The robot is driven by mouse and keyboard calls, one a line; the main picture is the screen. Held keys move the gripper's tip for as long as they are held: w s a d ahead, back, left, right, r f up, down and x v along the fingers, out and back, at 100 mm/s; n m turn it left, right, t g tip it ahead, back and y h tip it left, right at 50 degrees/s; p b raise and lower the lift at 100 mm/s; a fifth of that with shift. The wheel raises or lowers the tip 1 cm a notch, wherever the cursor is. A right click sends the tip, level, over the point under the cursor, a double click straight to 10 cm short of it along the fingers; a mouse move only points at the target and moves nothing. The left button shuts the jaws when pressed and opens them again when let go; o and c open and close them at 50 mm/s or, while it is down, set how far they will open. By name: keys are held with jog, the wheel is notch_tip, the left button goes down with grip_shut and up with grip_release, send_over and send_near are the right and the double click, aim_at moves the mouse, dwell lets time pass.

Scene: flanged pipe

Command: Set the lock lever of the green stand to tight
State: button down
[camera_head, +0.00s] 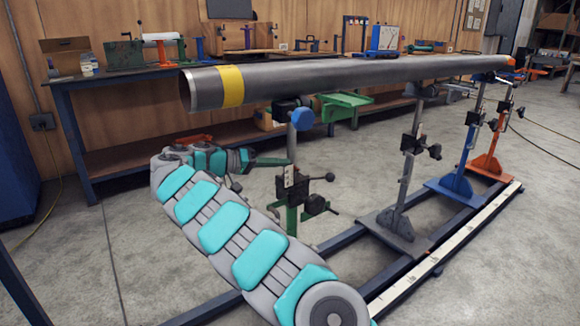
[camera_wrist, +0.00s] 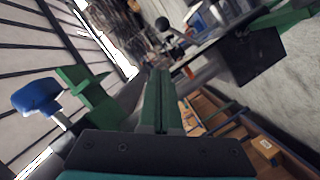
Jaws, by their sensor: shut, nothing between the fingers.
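The green stand (camera_head: 293,221) holds up the near end of the grey pipe (camera_head: 320,76) in the head view. Its dark clamp (camera_head: 313,204) sits at the top of the green base, with a small dark lever (camera_head: 332,211) pointing right. A dark knob (camera_head: 330,177) sticks out higher up. The lever's exact setting is too small to tell. My gripper (camera_head: 290,162) is left of the stand's upright, above clamp height; whether it touches cannot be told. Its long green fingers (camera_wrist: 160,75) are shut together and empty in the wrist view.
Grey (camera_head: 400,215), blue (camera_head: 457,188) and orange (camera_head: 488,163) stands follow along the floor rail (camera_head: 440,255). The pipe runs above my gripper. A workbench (camera_head: 120,75) stands behind. In the wrist view, a blue-ended part (camera_wrist: 37,97) lies left of the fingers.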

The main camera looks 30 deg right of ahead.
jog(key=p, duration=0.1)
send_over(318, 178)
jog(key=s+a, duration=0.1)
jog(key=a, duration=0.4)
notch_tip(318, 178, down, 2)
jog(key=shift+s+d+f, duration=0.9)
jog(key=shift+d+f, duration=0.05)
jog(key=shift+f, duration=0.05)
jog(key=shift+f, duration=0.1)
